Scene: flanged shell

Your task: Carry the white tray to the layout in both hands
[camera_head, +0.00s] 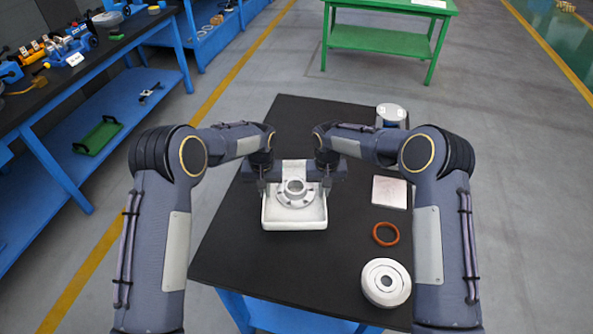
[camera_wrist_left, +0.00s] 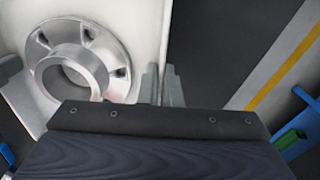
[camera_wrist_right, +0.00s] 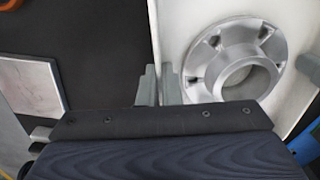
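The white tray (camera_head: 294,222) is over the black table, between my two grippers. A grey metal flanged shell (camera_head: 296,192) with a raised round collar sits in it; it also shows in the left wrist view (camera_wrist_left: 75,60) and the right wrist view (camera_wrist_right: 240,60). My left gripper (camera_head: 263,186) is at the tray's left wall, its fingers (camera_wrist_left: 162,85) closed on either side of it. My right gripper (camera_head: 325,184) is at the right wall, its fingers (camera_wrist_right: 158,85) likewise on either side. I cannot tell whether the tray touches the table.
On the black table (camera_head: 235,262), right of the tray, are a pale square plate (camera_head: 390,192), an orange ring (camera_head: 386,234), a round metal part (camera_head: 386,283) and a grey cylindrical part (camera_head: 391,113). A green table (camera_head: 385,40) stands beyond. A blue workbench (camera_head: 60,140) is at left.

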